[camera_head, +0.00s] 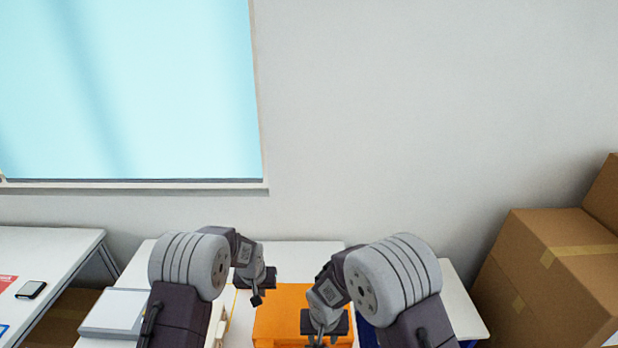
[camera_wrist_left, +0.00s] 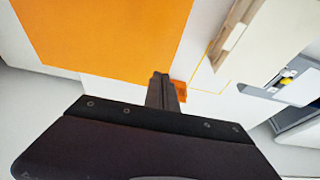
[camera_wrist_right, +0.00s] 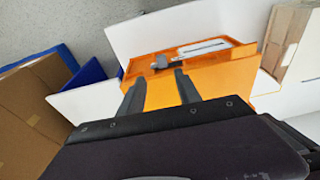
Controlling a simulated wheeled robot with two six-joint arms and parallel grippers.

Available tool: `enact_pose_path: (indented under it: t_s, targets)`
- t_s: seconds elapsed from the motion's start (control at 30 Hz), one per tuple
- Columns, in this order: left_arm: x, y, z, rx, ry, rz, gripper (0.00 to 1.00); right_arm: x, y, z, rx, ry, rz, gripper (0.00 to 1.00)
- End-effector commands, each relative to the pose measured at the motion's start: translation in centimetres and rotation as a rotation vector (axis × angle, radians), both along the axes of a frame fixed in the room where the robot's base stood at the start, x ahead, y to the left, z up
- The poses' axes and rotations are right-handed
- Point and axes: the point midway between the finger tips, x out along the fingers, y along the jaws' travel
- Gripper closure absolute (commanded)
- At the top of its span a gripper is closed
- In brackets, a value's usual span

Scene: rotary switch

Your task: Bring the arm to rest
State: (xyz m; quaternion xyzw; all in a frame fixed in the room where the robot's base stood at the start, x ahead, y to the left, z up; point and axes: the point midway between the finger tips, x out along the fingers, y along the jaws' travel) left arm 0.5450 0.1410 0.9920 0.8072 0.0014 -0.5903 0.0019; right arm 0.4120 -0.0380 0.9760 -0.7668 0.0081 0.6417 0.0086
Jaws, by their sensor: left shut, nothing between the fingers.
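My left gripper (camera_head: 257,299) hangs just left of the orange box (camera_head: 285,302) on the table. Its fingers are together in the left wrist view (camera_wrist_left: 161,82), with nothing between them. My right gripper (camera_head: 325,339) is over the front right of the box. In the right wrist view its two fingers (camera_wrist_right: 158,88) stand apart and empty, with orange surface between them. A small grey knob-like part (camera_wrist_right: 160,62) shows on the orange box beyond the fingers, beside a grey plate (camera_wrist_right: 203,48). I cannot tell for sure whether it is the rotary switch.
A white table (camera_head: 465,305) lies under both arms. A flat white-and-grey case (camera_head: 113,312) sits at its left. Cardboard boxes (camera_head: 545,275) stand at the right. A second table (camera_head: 60,245) with a phone (camera_head: 31,290) is at far left.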

Motion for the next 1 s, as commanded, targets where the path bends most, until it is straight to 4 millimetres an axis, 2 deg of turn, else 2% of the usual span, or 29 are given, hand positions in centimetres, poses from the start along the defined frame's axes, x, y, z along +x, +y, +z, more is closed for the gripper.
enact_pose_path:
  t_s: [0.07,0.13,0.17,0.2,0.27,0.33,0.4,0.5,0.6,0.73,1.0]
  targets:
    - [1.4,0.4,3.0,-0.007,-0.067,0.011,1.0,1.9,-1.5,1.8,0.023,-0.051,-0.057,0.6]
    - [0.6,1.3,6.3,-0.014,-0.111,0.031,1.0,2.9,-4.4,4.2,0.046,-0.101,-0.144,0.6]
    - [-0.4,1.7,7.4,-0.017,-0.116,0.043,1.0,2.8,-5.9,5.2,0.053,-0.115,-0.188,0.6]
    - [-2.3,2.2,8.5,-0.021,-0.115,0.055,1.0,2.2,-7.8,6.4,0.06,-0.126,-0.237,0.6]
    - [-5.8,2.9,9.6,-0.023,-0.097,0.067,1.0,0.5,-10.5,7.7,0.06,-0.13,-0.286,0.6]
    - [-11.1,3.6,9.8,-0.026,-0.054,0.076,1.0,-2.6,-13.1,8.6,0.053,-0.113,-0.307,0.6]
    - [-16.3,3.9,9.0,-0.027,0.009,0.074,1.0,-5.9,-14.5,8.8,0.045,-0.079,-0.284,0.6]
    - [-22.2,3.9,7.3,-0.027,0.108,0.059,1.0,-9.8,-14.6,8.2,0.035,-0.008,-0.199,0.6]
    - [-25.9,3.8,5.7,-0.024,0.199,0.041,1.0,-12.4,-14.1,7.3,0.03,0.063,-0.1,0.6]
    - [-26.0,3.8,5.7,-0.021,0.207,0.017,1.0,-12.7,-14.0,7.3,0.019,0.077,-0.005,0.6]
    - [-25.9,3.8,5.7,-0.021,0.206,0.015,1.0,-12.6,-14.0,7.3,0.018,0.075,0.003,0.6]
